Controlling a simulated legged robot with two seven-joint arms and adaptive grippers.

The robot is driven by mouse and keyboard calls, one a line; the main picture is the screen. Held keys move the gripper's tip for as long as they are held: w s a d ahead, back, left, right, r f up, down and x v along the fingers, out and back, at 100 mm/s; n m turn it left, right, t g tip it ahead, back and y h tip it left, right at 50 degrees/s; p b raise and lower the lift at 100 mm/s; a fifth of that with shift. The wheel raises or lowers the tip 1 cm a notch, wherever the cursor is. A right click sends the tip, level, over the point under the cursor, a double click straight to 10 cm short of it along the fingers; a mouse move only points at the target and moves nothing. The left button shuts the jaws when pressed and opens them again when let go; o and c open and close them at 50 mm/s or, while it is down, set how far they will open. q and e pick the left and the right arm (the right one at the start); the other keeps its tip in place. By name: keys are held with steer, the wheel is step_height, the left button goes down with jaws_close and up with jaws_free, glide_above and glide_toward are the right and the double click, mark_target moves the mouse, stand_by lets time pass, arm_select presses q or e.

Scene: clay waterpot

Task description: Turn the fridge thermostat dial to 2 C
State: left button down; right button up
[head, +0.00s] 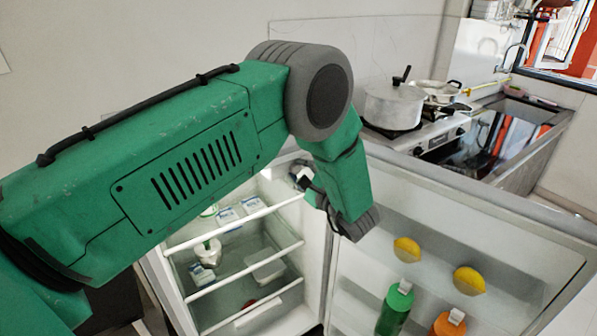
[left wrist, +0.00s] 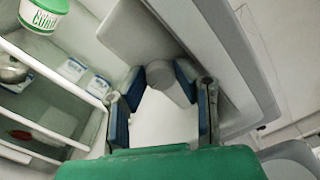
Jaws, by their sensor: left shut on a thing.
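The fridge (head: 330,230) stands open, its lit shelves on the left and its door swung to the right. My left gripper (head: 308,186) is at the upper part of the fridge interior, partly hidden by my green arm. In the left wrist view, the left gripper (left wrist: 160,88) has its blue-padded fingers closed on the sides of a pale grey round dial (left wrist: 160,74). The dial sticks out from a light grey housing (left wrist: 135,30). No numbers or pointer can be read on it. My right gripper is not in view.
Fridge shelves (head: 247,261) hold small cartons and tubs, including a green-and-white tub (left wrist: 42,14). A pot (head: 394,105) stands on the stove behind.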

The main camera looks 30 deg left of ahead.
arm_select(q)
steer(key=shift+d+f, duration=0.1)
steer(key=c, duration=1.3)
jaws_free()
steer(key=shift+w, duration=0.1)
steer(key=shift+o, duration=0.2)
steer(key=shift+w+f, duration=0.1)
steer(key=shift+w, duration=0.1)
steer(key=shift+s+d, duration=0.3)
steer(key=shift+d, duration=0.15)
steer(key=v, duration=0.7)
steer(key=shift+w+f, duration=0.1)
steer(key=shift+w, duration=0.05)
steer(key=shift+f, duration=0.1)
